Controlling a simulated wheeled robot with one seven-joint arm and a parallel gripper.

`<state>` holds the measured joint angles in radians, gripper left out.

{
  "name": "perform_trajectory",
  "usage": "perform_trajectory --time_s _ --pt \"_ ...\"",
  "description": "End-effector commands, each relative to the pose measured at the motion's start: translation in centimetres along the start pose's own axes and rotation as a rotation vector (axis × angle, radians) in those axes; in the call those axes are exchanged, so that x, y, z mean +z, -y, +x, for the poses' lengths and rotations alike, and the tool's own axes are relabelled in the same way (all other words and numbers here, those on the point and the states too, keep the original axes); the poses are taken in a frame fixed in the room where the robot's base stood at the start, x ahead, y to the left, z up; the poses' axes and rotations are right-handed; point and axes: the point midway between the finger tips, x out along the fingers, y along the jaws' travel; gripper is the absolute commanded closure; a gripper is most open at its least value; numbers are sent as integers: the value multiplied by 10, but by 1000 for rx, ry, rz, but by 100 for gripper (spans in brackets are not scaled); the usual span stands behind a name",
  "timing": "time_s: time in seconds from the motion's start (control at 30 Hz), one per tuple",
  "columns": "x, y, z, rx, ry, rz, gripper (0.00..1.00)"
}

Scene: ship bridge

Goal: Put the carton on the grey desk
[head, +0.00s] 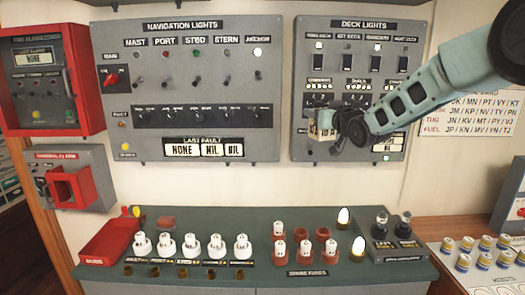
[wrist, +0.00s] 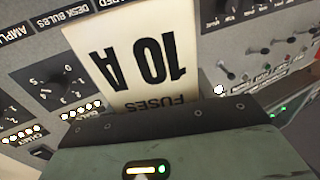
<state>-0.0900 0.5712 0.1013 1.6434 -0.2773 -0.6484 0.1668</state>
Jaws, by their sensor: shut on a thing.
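The carton (head: 322,124) is a small pale box held up in front of the deck lights panel in the head view. In the wrist view the carton (wrist: 128,40) fills the upper middle, with the words "FUSES 10 A" upside down. My gripper (head: 338,126) comes in from the upper right and is shut on the carton. The gripper's dark edge hides the near end of the carton in the wrist view. The grey desk (head: 218,222) has a dark grey-green top and lies below the carton, well apart from it.
White fuses (head: 243,245) stand in a row on the desk, beside a red tray (head: 108,243). Several red holders (head: 325,258) and dark lamps (head: 405,229) occupy its middle and right. A wooden table (head: 450,232) with several cans stands right. Wall panels (head: 200,90) rise behind.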

Motion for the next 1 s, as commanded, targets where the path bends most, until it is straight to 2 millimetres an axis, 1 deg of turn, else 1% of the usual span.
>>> perform_trajectory --time_s 0.03,0.07,0.1,0.17,0.2,0.27,0.3,0.37,0.4,0.47,0.5,0.6,0.73,0.83,0.9,1.0 --pt "34 -6 -6 9 8 3 78" --pt "50 -9 -10 14 9 3 78" --pt "72 -14 -16 24 9 3 78" --pt "103 -22 -28 42 9 2 78" --pt "124 -26 -37 56 10 2 78" --pt "153 -34 -52 80 10 2 78" --pt "172 -40 -63 100 10 2 78" --pt "199 -48 -82 130 11 2 78" --pt "217 -53 -96 152 12 2 78" --pt "239 -61 -117 187 10 0 78" --pt "253 -65 -131 209 10 0 78" --pt "279 -74 -164 260 8 1 78" --pt "299 -82 -197 311 4 0 78" --pt "305 -85 -212 333 0 0 78" --pt "307 -86 -217 340 -2 1 78" --pt "308 -86 -219 343 -3 0 78"
